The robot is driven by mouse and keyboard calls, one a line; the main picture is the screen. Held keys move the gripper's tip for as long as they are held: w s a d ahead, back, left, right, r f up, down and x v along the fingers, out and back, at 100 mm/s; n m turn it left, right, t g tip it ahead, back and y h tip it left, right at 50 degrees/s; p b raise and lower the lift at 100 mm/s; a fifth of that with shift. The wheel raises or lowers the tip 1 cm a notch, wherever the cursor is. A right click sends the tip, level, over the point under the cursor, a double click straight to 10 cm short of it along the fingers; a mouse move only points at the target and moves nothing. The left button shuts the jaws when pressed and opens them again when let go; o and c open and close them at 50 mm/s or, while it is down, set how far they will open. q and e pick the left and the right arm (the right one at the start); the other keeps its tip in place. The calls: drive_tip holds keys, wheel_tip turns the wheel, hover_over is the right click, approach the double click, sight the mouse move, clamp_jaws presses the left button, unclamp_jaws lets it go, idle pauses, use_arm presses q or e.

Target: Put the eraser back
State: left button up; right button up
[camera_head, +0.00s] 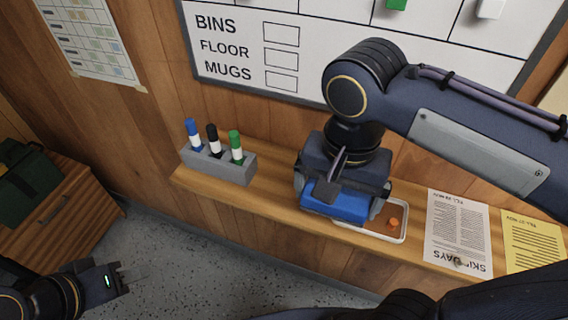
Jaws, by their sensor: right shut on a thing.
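The blue eraser (337,205) is between the fingers of my right gripper (340,200), which is shut on it. The gripper points down over the wooden shelf, and the eraser is at the left part of a shallow white-rimmed tray (403,225). I cannot tell whether the eraser touches the tray, as the gripper hides the tray's left part.
A grey holder (222,166) with blue, black and green markers stands on the shelf (275,193) to the left. A white sheet (458,232) and a yellow sheet (533,245) are at the right. The whiteboard (238,75) is behind. A wooden cabinet (70,215) stands at the far left.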

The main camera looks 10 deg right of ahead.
drive_tip(key=w+a+f, duration=0.2)
drive_tip(key=w+f, duration=0.2)
drive_tip(key=w, duration=0.5)
hover_over(291, 190)
drive_tip(key=s, duration=0.1)
wheel_tip(291, 190, down, 5)
drive_tip(key=shift+d+r, duration=0.15)
drive_tip(key=shift+r, duration=0.05)
drive_tip(key=shift+w+f, duration=0.15)
drive_tip(key=shift+f, duration=0.05)
drive_tip(key=f, duration=0.3)
drive_tip(key=shift+w+f, duration=0.15)
drive_tip(key=shift+w, duration=0.15)
drive_tip(key=shift+f, duration=0.25)
